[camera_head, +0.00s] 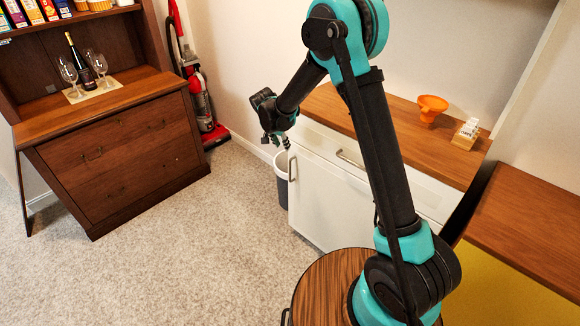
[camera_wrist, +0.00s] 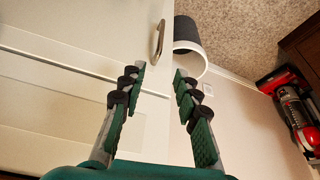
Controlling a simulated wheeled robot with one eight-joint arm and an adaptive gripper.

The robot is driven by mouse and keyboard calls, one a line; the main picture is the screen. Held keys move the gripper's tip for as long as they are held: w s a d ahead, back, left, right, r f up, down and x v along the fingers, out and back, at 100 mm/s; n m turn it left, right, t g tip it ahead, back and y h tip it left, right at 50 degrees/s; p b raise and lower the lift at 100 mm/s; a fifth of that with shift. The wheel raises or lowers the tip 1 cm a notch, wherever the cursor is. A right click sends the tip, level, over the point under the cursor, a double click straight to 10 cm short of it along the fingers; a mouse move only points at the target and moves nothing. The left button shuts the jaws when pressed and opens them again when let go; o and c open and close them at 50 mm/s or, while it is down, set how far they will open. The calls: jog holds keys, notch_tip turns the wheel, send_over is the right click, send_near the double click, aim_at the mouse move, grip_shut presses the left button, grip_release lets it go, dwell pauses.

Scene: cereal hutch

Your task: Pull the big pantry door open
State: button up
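A white cabinet (camera_head: 325,195) stands at the centre right, with a wide door front and a metal handle (camera_head: 292,168) upright near its left edge. The door looks shut. In the wrist view, the door front (camera_wrist: 80,75) fills the left side and the handle (camera_wrist: 157,40) lies beyond my fingertips, near the door's edge. My gripper (camera_head: 281,140) hangs near the cabinet's left top corner, close above the handle. In the wrist view my gripper (camera_wrist: 158,80) has its fingers spread, with nothing between them. I cannot tell for sure which front is the big pantry door.
A grey bin with a white rim (camera_wrist: 190,45) stands beside the cabinet. A drawer handle (camera_head: 349,158) is on the cabinet's front. A brown hutch (camera_head: 120,150) with bottle and glasses, and a red vacuum cleaner (camera_head: 205,105), stand left. Carpet (camera_head: 190,260) between is clear.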

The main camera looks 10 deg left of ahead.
aim_at(290, 162)
jog(key=x, duration=1.7)
grip_shut()
